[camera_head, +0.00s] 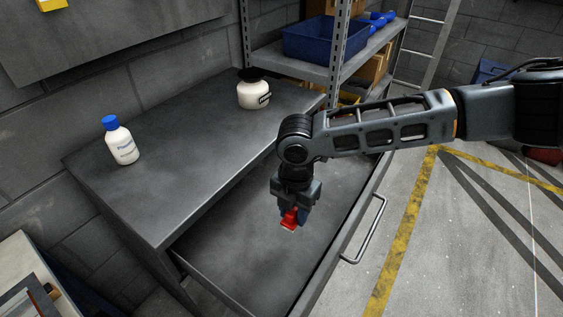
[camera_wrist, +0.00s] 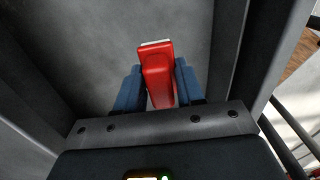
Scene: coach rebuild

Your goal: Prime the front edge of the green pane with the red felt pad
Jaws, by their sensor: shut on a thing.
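My gripper (camera_head: 290,212) is shut on the red felt pad (camera_head: 289,220), above an open grey drawer (camera_head: 240,262). In the wrist view the red pad (camera_wrist: 158,75) sits between the two blue fingers of my gripper (camera_wrist: 160,88), with a pale strip at its far end. Below it lies the bare grey drawer floor. I cannot tell whether the pad touches the floor. No green pane shows in either view.
A bottle with a blue cap (camera_head: 121,140) and a white jar with a black lid (camera_head: 253,90) stand on the grey cabinet top (camera_head: 185,125). A shelf with a blue bin (camera_head: 320,38) stands behind. The drawer's handle (camera_head: 368,232) faces the open floor at right.

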